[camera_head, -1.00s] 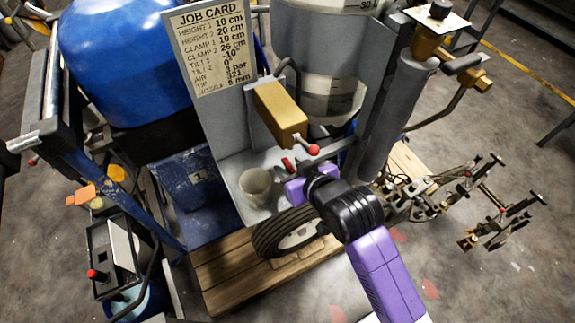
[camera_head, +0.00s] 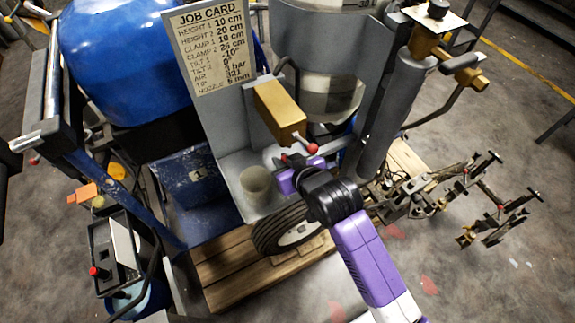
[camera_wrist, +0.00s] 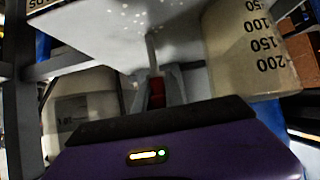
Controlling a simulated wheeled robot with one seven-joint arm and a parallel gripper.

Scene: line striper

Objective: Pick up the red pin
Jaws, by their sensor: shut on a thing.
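The red pin (camera_wrist: 157,92) shows in the wrist view as a red piece between the grey finger tips, with a thin pale rod running up from it. My gripper (camera_wrist: 158,90) is shut on it. In the head view my gripper (camera_head: 282,166), purple at its end, is in front of the grey panel, below the brass box and right of the cup. Only a small bit of red shows at the finger tips there; most of the pin is hidden. I cannot tell whether the pin is clear of its seat.
A brass box (camera_head: 280,113) with a red-knobbed lever (camera_head: 313,148) is just above my gripper. A translucent cup (camera_head: 256,183) stands on the ledge to the left. A wheel (camera_head: 290,228) is below.

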